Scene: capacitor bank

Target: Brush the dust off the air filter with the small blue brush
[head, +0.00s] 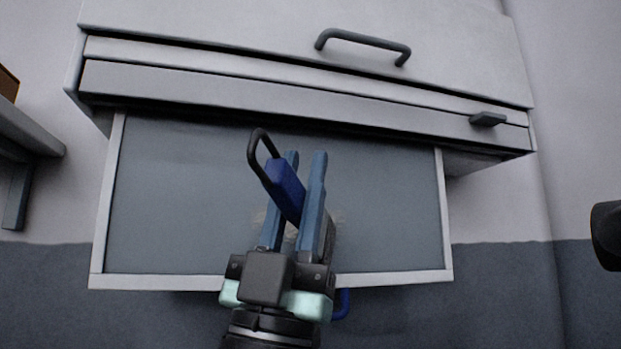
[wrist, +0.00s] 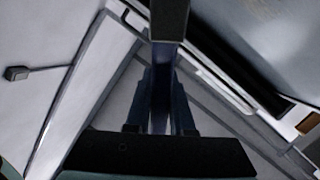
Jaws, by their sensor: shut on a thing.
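My gripper (head: 305,158) is shut on a dark blue block with a black loop at its upper end, which looks like the small blue brush (head: 286,190). The brush is tilted, its loop up and to the left. In the wrist view the brush (wrist: 161,90) stands between the blue fingers. No bristles can be made out. My gripper is in front of an open, white-rimmed grey drawer or panel (head: 180,200). A pale smudge shows beside the fingers on the grey surface. I cannot tell whether it is dust, nor whether this panel is the air filter. Contact cannot be judged.
A light grey cabinet with a dark bar handle (head: 362,45) and a dark latch (head: 488,119) spans the top. A blue handle (head: 342,304) shows below the panel's lower rim. A grey shelf (head: 28,132) is at the left, and a dark object (head: 607,235) at the right edge.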

